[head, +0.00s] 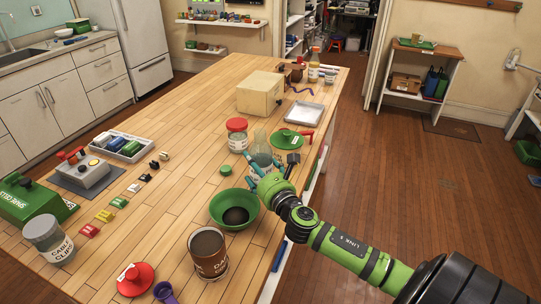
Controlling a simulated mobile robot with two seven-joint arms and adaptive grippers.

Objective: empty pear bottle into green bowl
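The green bowl (220,206) stands on the wooden table, with something dark in its bottom. A clear greenish glass bottle (261,139), which looks like the pear bottle, stands upright behind the bowl, its lower part partly hidden by my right gripper. My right gripper (263,164) is at this bottle, with teal fingers on either side of it. I cannot tell whether they press on the glass, or what is in the bottle. My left gripper is not in view.
Close by are a red-lidded jar (237,139), a green lid (285,139), a small green cap (225,170) and a dark-filled jar (207,260). A red lid (134,282) lies in front. A cream box (259,94) and metal tray (304,113) stand farther back. The table's middle-left is mostly clear.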

